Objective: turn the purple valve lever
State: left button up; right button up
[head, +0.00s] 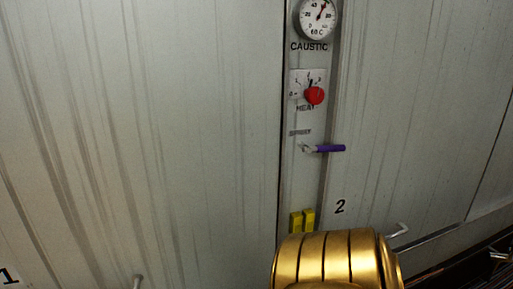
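The purple valve lever (330,148) sticks out to the right, roughly level, from a small metal valve (307,148) on a narrow grey panel. The panel stands upright between two wide pale metal panels. Neither of my grippers shows in the head view. A gold rounded part, cut off by the bottom edge, stands in front of the lower end of the narrow panel and hides what is behind it. Nothing is seen touching the lever.
Above the lever on the narrow panel (297,185) are a red knob (314,95) and a round dial gauge (318,17) over the word CAUSTIC. Yellow blocks (302,220) sit low on it. A metal handle (398,229) is at lower right. The space around the lever looks clear.

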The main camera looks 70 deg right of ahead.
aim_at(306, 149)
jog(key=z, duration=0.45)
jog(key=l+z, duration=0.1)
jog(key=z, duration=0.85)
jog(key=l+z, duration=0.1)
jog(key=z, duration=1.25)
jog(key=i+l, duration=0.05)
jog(key=i, duration=0.05)
